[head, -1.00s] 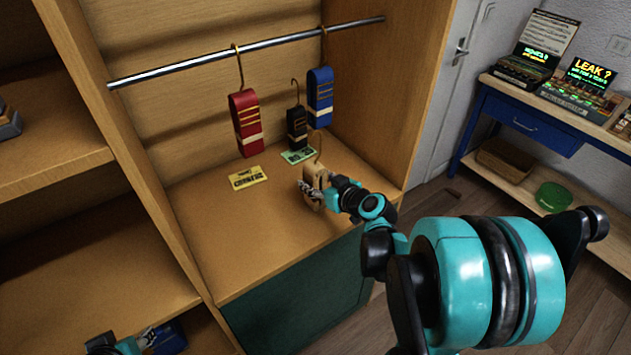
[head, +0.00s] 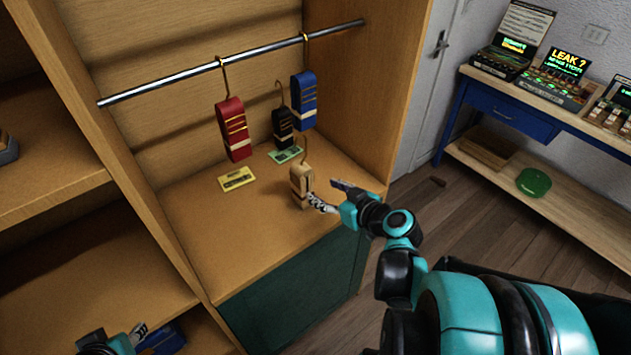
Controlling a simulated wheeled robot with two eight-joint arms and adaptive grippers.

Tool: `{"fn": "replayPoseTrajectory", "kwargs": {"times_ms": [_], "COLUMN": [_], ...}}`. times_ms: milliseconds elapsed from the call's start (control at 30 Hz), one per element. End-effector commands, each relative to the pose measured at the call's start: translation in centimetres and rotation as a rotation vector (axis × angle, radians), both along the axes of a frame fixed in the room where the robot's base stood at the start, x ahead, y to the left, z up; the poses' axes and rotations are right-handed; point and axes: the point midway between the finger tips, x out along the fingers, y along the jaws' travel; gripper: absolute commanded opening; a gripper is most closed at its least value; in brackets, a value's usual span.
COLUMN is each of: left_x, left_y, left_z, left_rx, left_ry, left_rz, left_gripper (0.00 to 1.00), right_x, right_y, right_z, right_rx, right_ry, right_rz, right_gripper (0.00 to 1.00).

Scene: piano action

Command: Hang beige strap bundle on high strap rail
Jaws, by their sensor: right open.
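The beige strap bundle (head: 300,187) stands on the cabinet's wooden counter, its hook pointing up and free. The high strap rail (head: 180,77) crosses the cabinet well above it. My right gripper (head: 329,195) is open and empty, just right of the bundle. One finger reaches close to the bundle's lower right side; I cannot tell whether it touches. My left gripper (head: 139,334) is low at the left, beside a blue object (head: 166,338) on a lower shelf; its jaw opening is unclear.
A red bundle (head: 234,130) and a blue bundle (head: 304,100) hang from the rail. A black bundle (head: 283,128) is behind, its hook below the rail. Yellow (head: 237,179) and green (head: 285,155) cards lie on the counter. The cabinet's right wall (head: 375,90) bounds the space.

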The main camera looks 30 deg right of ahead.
Motion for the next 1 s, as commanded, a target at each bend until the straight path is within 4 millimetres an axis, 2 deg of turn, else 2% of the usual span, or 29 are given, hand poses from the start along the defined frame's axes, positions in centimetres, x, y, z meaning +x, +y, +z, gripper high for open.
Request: {"fn": "replayPoseTrajectory", "kwargs": {"times_ms": [67, 167, 333, 400, 500, 600, 700, 1000], "left_x": [0.0, 0.0, 0.0, 0.0, 0.0, 0.0, 0.0, 0.0], "left_y": [0.0, 0.0, 0.0, 0.0, 0.0, 0.0, 0.0, 0.0], "left_z": [0.3, 0.3, 0.3, 0.3, 0.3, 0.3, 0.3, 0.3], "left_rx": [0.0, 0.0, 0.0, 0.0, 0.0, 0.0, 0.0, 0.0], "left_ry": [0.0, 0.0, 0.0, 0.0, 0.0, 0.0, 0.0, 0.0], "left_rz": [0.0, 0.0, 0.0, 0.0, 0.0, 0.0, 0.0, 0.0], "left_gripper": [0.4, 0.4, 0.4, 0.4, 0.4, 0.4, 0.4, 0.4], "right_x": [-0.6, -0.6, -1.6, -2.9, -5.1, -6.9, -8.1, -8.6], "right_y": [0.1, 1.9, 9.0, 11.8, 14.5, 15.8, 16.3, 16.3], "right_z": [0.3, -0.1, -1.8, -2.2, -2.4, -2.0, -1.5, -1.0], "right_rx": [0.002, 0.021, 0.074, 0.074, 0.051, 0.016, -0.01, -0.023], "right_ry": [0.004, 0.052, 0.279, 0.381, 0.488, 0.543, 0.561, 0.563], "right_rz": [0.001, 0.025, 0.079, 0.074, 0.041, -0.004, -0.043, -0.076], "right_gripper": [0.58, 0.58, 0.58, 0.58, 0.58, 0.58, 0.58, 0.58]}}
